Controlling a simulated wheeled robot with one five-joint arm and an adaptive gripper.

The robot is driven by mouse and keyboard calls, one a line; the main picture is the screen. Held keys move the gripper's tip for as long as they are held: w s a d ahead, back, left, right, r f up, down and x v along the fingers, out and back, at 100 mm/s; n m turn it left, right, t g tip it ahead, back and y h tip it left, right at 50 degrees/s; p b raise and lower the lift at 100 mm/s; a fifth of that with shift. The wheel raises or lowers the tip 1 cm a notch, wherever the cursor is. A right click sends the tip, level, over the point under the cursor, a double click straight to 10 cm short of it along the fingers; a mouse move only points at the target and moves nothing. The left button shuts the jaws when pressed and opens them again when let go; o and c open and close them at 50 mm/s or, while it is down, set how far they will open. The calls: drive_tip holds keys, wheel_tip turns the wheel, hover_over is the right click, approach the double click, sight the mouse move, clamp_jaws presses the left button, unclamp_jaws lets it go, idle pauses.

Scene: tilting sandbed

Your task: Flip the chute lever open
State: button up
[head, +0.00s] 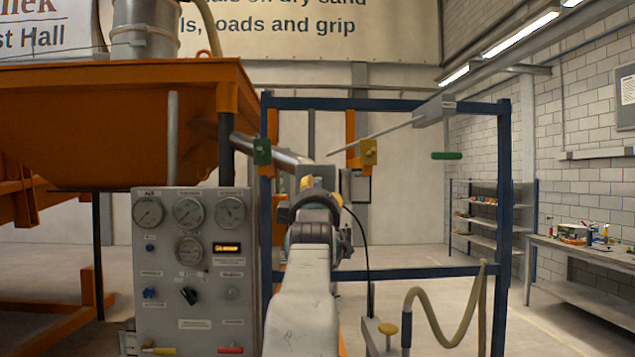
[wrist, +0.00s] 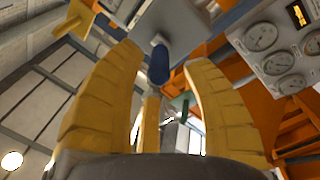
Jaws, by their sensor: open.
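In the wrist view a lever with a blue grip (wrist: 158,64) hangs from a grey housing (wrist: 178,22). It appears between the tips of my open gripper (wrist: 163,55), with a gap on both sides. I cannot tell its depth or whether it is the chute lever. The yellow fingers stand wide apart and hold nothing. In the head view my arm reaches towards the blue frame, and my gripper (head: 321,184) is mostly hidden behind my own wrist. The blue grip is not visible there.
A beige hose (head: 440,335) hangs at lower right. A workbench (head: 590,255) stands far right.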

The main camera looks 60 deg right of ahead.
drive_tip(key=shift+p+x, duration=1.25)
drive_tip(key=shift+x, duration=0.65)
clamp_jaws()
drive_tip(key=shift+a, duration=0.1)
